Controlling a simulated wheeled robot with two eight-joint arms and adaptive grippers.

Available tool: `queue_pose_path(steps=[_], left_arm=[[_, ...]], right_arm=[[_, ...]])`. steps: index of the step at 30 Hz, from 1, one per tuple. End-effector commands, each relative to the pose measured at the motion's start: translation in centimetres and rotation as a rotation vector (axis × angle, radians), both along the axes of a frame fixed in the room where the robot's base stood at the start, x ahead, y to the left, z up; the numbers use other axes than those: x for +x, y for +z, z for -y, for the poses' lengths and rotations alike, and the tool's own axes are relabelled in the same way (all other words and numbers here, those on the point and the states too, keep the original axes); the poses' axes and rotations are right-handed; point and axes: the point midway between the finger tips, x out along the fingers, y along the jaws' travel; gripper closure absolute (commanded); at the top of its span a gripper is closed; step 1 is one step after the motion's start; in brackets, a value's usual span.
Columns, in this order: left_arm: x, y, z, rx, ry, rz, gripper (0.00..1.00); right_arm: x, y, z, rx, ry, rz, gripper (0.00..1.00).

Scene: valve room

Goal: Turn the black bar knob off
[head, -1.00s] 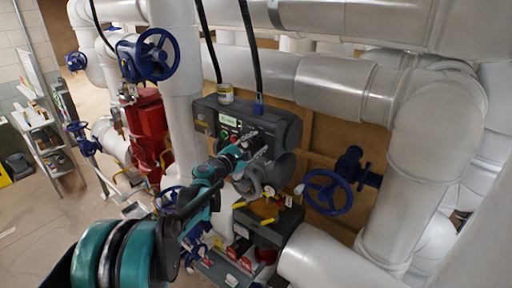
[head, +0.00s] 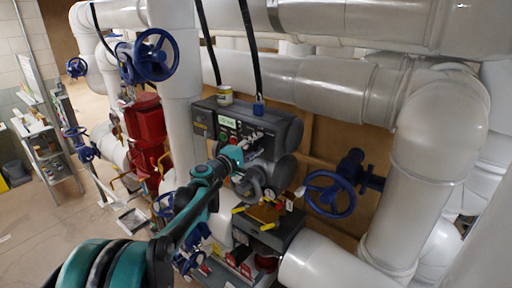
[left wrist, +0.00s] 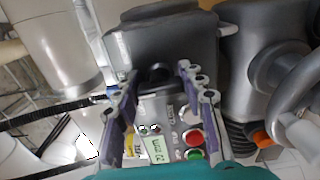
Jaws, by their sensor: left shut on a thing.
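The grey control box (head: 207,118) with a green-lit display and small buttons sits among the pipes at the middle of the head view. My left gripper (head: 256,138) reaches to its front face. In the left wrist view my left gripper (left wrist: 158,76) has one purple-grey finger on each side of a dark knob (left wrist: 158,71) on the box and is shut on it. The fingers hide part of the panel, and which way the bar points is hard to tell. My right gripper is not in view.
A red button (left wrist: 193,138) and a green button (left wrist: 194,154) sit close to the fingers. Blue handwheels (head: 330,194) and (head: 156,55) and large grey pipes (head: 430,130) surround the box. Open floor (head: 40,225) lies at the left.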

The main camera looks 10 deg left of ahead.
Motion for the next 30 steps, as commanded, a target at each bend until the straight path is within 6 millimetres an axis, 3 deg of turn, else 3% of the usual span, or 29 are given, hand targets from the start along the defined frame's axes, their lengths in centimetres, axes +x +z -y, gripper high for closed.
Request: queue_pose_path(steps=[18, 19, 21, 30], left_arm=[[-0.04, -0.11, 0.10, 0.043, -0.002, 0.017, 0.89], [-0.04, -0.11, 0.11, 0.042, -0.002, 0.016, 0.57], [-0.04, -0.11, 0.10, 0.042, -0.002, 0.016, 0.39], [-0.07, -0.06, 0.02, 0.041, -0.001, 0.016, 0.38]], right_arm=[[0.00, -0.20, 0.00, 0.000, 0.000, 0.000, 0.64], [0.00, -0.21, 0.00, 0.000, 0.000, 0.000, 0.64], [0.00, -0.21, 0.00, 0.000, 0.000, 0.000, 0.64], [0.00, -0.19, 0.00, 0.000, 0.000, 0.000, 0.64]])
